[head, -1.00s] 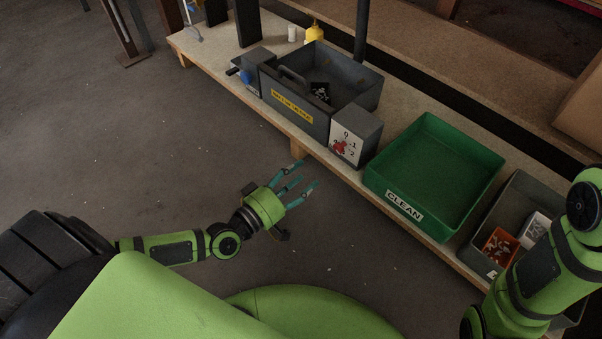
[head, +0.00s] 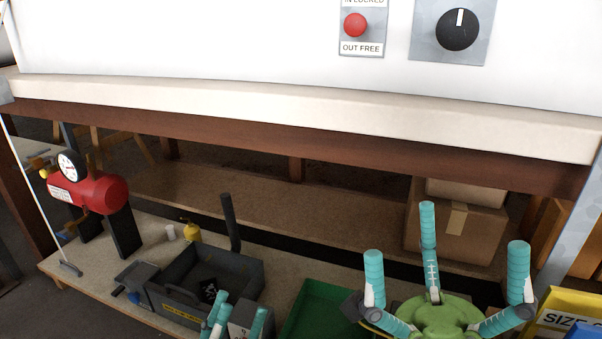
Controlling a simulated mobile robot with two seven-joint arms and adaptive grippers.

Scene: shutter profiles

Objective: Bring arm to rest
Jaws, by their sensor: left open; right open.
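My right gripper (head: 440,245) stands large at the lower right of the head view. Its teal fingers are spread wide and point up, with nothing between them. Its green palm shows at the bottom edge, and the arm behind it is out of view. My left gripper (head: 236,312) is at the bottom edge, left of centre. Only its teal fingers show, apart and with nothing seen between them, in front of the grey box (head: 252,318) and the dark grey bin. Its palm and arm are cut off.
A low bench carries a dark grey bin (head: 248,275), a green tray (head: 310,305), a yellow bottle (head: 192,233) and a red tank with a gauge (head: 92,192). A white panel with a red button (head: 355,25) and black knob (head: 457,30) rises above. Cardboard boxes (head: 450,222) stand behind.

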